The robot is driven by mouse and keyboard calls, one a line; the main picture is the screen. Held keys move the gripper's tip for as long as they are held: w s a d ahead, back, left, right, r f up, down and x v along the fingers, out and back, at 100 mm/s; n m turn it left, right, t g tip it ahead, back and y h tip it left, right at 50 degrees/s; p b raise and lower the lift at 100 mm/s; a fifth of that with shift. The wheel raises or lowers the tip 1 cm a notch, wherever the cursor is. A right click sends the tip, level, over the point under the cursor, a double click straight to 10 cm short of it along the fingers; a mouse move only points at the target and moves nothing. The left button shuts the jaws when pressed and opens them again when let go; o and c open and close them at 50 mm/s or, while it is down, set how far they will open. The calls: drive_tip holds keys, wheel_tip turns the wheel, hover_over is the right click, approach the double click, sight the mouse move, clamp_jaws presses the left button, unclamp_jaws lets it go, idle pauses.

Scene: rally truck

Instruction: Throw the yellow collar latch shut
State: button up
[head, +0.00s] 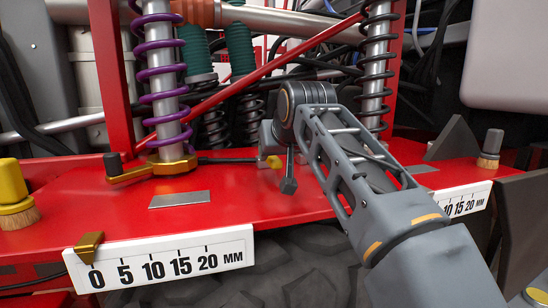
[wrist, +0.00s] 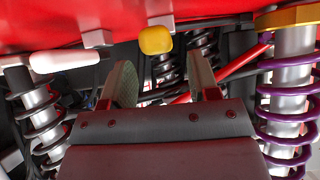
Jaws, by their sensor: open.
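A yellow-gold collar (head: 172,165) sits around the foot of the purple spring strut, on the red deck. A dark-knobbed arm (head: 122,172) sticks out to its left, and a dark rod (head: 228,160) runs right from it to a small yellow piece (head: 273,162). In the wrist view the gold collar (wrist: 291,16) is at the upper right, and a rounded yellow knob (wrist: 156,40) is at top centre, beyond and between the fingers. My gripper (wrist: 161,76) is open and empty, apart from the knob. In the head view it is largely hidden by my arm.
A red diagonal bar (head: 255,75) crosses behind. White millimetre scales (head: 165,262) line the deck's front edge. A yellow-topped brush (head: 14,190) stands at far left.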

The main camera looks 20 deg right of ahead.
drive_tip(key=v, duration=0.9)
drive_tip(key=shift+s, duration=0.25)
drive_tip(key=shift+r, duration=0.15)
